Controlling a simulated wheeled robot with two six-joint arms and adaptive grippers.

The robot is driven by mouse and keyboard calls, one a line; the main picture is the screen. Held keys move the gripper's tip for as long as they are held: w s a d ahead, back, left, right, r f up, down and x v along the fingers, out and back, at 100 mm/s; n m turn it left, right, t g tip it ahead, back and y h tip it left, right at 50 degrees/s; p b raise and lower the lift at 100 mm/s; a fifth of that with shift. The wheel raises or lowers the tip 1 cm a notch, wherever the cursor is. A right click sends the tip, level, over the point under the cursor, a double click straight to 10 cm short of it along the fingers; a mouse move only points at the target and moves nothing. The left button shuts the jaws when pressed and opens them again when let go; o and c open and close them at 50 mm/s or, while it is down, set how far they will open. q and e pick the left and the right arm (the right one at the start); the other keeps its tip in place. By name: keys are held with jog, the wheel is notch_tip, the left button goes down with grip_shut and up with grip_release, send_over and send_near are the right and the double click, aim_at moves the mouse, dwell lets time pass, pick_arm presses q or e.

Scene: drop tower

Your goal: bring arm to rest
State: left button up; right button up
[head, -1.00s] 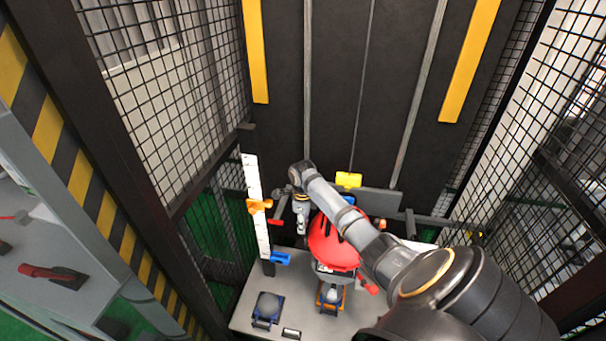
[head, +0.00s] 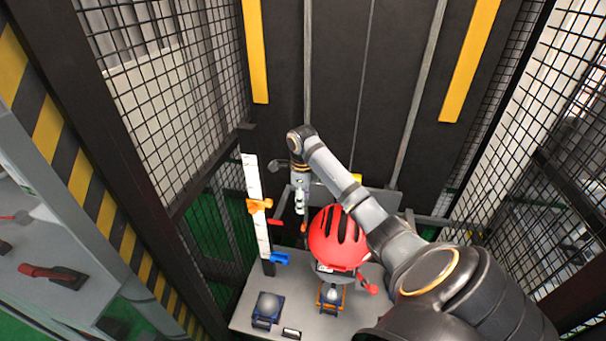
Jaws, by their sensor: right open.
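My right arm reaches in from the lower right of the head view, and its wrist bends down at the far end. My right gripper (head: 301,208) hangs there, pointing down, small in the picture. It is open and holds nothing that I can see. It is left of and a little above the red helmet (head: 338,238), which has black vents. The helmet sits above the grey base plate (head: 250,295), and my forearm covers part of the area right of it. My left gripper is not in view.
A white upright scale (head: 252,180) with an orange slider (head: 259,206) and a blue clamp (head: 279,258) stands left of my gripper. A blue block (head: 267,307) and an orange-framed block (head: 331,296) are on the plate. Mesh walls (head: 160,110) close both sides.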

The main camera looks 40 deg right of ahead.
jog(key=shift+r, duration=0.4)
dwell(0.3)
